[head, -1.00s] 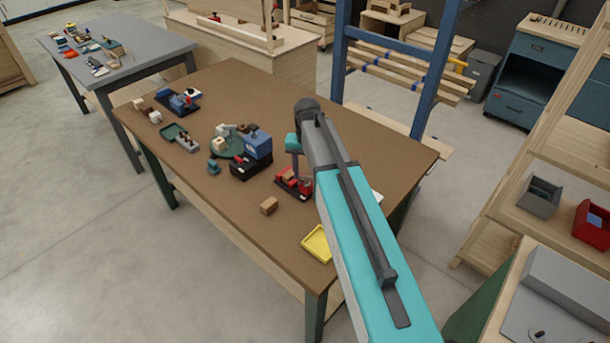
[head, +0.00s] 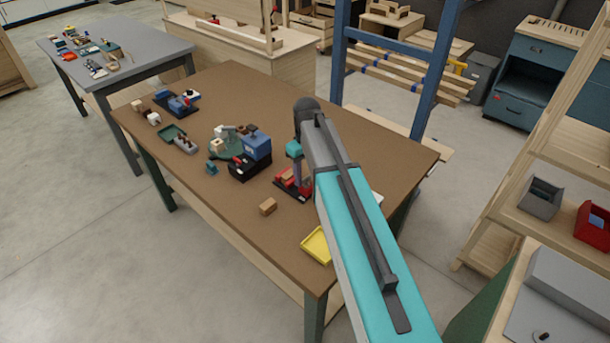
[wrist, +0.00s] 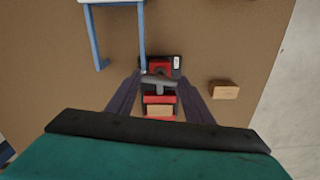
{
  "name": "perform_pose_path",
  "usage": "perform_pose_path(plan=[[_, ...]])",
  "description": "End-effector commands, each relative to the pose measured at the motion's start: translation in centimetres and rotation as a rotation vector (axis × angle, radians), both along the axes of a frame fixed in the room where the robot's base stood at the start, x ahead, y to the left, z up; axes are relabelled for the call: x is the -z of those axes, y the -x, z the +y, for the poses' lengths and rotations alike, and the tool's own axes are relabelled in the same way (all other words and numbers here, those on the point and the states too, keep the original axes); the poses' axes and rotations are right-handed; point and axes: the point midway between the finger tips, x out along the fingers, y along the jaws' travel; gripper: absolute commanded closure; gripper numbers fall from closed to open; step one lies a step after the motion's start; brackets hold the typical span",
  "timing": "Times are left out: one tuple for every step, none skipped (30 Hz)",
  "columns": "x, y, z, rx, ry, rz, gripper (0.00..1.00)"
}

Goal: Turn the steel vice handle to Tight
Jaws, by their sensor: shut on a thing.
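The vice is red on a dark base, with a wooden block (wrist: 160,109) between its red jaws (wrist: 159,98). It stands on the brown table, and shows in the head view (head: 287,187) partly behind my arm. The steel handle (wrist: 158,80) is a grey bar lying crosswise over the vice in the wrist view. My gripper (wrist: 160,77) points down, with one dark finger at each end of the bar, shut on it. In the head view my gripper (head: 297,174) is over the vice, its fingertips unclear. A small pale mark (wrist: 177,62) sits on the base; I cannot read it.
A loose wooden block (head: 268,207) lies beside the vice. A yellow tray (head: 316,245) is near the table's front edge. A blue-and-black device (head: 252,160) stands left of the vice. A blue-legged stand (wrist: 118,5) is close by. Bare brown tabletop (head: 225,95) lies behind.

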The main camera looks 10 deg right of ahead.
Motion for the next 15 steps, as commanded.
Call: perform_pose_path(plan=[[0.01,-0.02,0.0,-0.026,0.0,-0.001,0.76],[0.0,-0.03,0.01,-0.041,0.0,-0.001,0.76],[0.0,-0.04,0.02,-0.06,0.0,-0.001,0.76],[0.0,-0.03,0.03,-0.072,0.0,-0.001,0.76],[-0.01,-0.04,0.04,-0.082,0.0,-0.001,0.76],[-0.01,-0.03,0.05,-0.096,0.0,-0.001,0.76],[-0.01,-0.03,0.06,-0.103,0.0,-0.001,0.76],[-0.02,-0.03,0.06,-0.109,0.0,-0.001,0.76],[-0.02,-0.03,0.07,-0.117,0.0,-0.001,0.76],[-0.02,-0.03,0.09,-0.122,-0.001,-0.001,0.76],[-0.02,-0.03,0.09,-0.125,-0.001,-0.001,0.76],[-0.03,-0.03,0.11,-0.128,-0.001,-0.001,0.76],[-0.03,-0.03,0.12,-0.13,-0.001,-0.002,0.76],[-0.03,-0.03,0.12,-0.131,-0.001,-0.002,0.76],[-0.03,-0.03,0.13,-0.131,-0.001,-0.002,0.76]])
